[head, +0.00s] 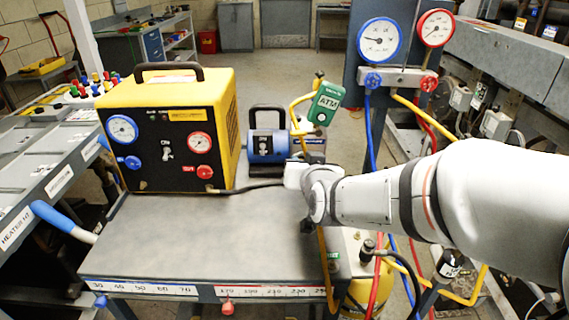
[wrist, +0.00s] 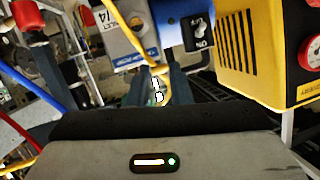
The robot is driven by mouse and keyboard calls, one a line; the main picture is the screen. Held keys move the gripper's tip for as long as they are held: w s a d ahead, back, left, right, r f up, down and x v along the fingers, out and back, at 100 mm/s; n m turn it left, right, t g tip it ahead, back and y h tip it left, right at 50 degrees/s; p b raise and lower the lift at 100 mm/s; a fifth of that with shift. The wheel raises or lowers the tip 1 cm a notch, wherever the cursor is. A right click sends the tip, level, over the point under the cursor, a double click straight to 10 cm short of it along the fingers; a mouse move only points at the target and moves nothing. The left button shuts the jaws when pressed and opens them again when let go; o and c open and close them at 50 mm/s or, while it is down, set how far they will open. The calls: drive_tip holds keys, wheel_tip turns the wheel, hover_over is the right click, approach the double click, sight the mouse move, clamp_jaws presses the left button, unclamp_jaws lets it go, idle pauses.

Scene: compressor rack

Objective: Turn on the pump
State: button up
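The blue pump (head: 266,146) with a black handle stands at the back of the grey cart top, right of the yellow machine. I cannot tell which way the switch is set. My gripper (wrist: 157,86) has two dark fingers apart with a gap between them. It appears empty, and its fingers are apart from the switch in the picture. In the head view my white wrist is just in front of the pump's right side, and the fingertips are hidden.
The yellow machine (head: 168,130) stands left of the pump. Gauges (head: 380,40) and hoses are at right. The cart top's front (head: 190,240) is clear.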

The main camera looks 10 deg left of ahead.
sight(263, 154)
drive_tip(key=a+f+t+y+b, duration=0.25)
drive_tip(key=a+f+b, duration=0.25)
drive_tip(key=a, duration=0.3)
drive_tip(key=shift+t, duration=0.25)
drive_tip(key=x, duration=0.8)
drive_tip(key=shift+d+r, duration=0.2)
drive_tip(key=shift+r, duration=0.05)
drive_tip(key=shift+c, duration=0.5)
clamp_jaws()
